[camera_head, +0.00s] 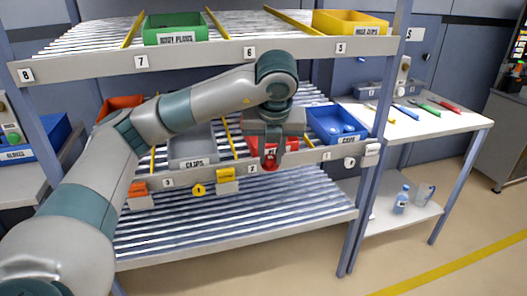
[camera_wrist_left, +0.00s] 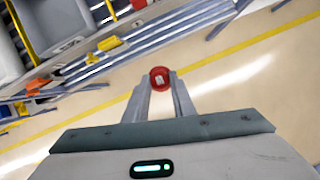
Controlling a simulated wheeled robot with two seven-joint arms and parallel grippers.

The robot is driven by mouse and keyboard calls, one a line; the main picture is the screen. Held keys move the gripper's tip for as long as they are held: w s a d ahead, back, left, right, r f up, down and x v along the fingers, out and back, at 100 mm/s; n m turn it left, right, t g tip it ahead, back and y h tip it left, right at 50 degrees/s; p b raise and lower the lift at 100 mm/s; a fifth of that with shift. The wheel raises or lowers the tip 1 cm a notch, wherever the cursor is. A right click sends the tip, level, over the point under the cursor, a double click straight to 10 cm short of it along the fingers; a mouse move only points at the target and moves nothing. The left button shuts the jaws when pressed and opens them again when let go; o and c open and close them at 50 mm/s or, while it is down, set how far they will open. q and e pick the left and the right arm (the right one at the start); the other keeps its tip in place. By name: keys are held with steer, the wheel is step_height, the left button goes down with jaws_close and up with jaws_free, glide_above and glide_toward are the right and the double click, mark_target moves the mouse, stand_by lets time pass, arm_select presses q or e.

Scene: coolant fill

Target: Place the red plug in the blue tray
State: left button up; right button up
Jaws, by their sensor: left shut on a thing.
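My left gripper (camera_head: 270,158) hangs in front of the middle shelf rail. It is shut on the red plug (camera_head: 269,164), a small round red piece held at the fingertips. In the left wrist view the red plug (camera_wrist_left: 159,77) sits between the two fingertips (camera_wrist_left: 159,88). The blue tray (camera_head: 321,132) is on the middle shelf, to the right of the gripper, with a few light-blue pieces in it. The plug is apart from this tray. My right gripper is not in view.
A red bin (camera_head: 258,150), partly hidden by my gripper, and a grey bin (camera_head: 188,148) stand on the same shelf. Green (camera_head: 176,27) and yellow (camera_head: 350,22) bins are on the upper shelf. Another blue bin (camera_head: 59,134) is at far left. A side table (camera_head: 440,122) holds tools.

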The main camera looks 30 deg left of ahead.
arm_select(q)
steer(key=shift+s+d+f+m+h, duration=0.15)
steer(key=shift+f+m+h, duration=0.15)
steer(key=shift+f+m, duration=0.35)
steer(key=s+d+f+n+g+h, duration=0.1)
steer(key=s+d+f+n, duration=0.3)
steer(key=f+n, duration=0.5)
steer(key=s+d+f+n+g, duration=0.4)
steer(key=s+f+n, duration=0.3)
steer(key=f+n, duration=0.2)
steer(key=s+d+f+n+g+h+p, duration=0.1)
steer(key=s+d+f+n+g, duration=0.2)
steer(key=f+n, duration=0.6)
steer(key=s+d+n, duration=0.2)
steer(key=s+n, duration=0.1)
steer(key=shift+s+f+n+h, duration=0.15)
steer(key=shift+f+n+h, duration=0.15)
steer(key=shift+f+n, duration=0.05)
steer(key=shift+s+a, duration=0.1)
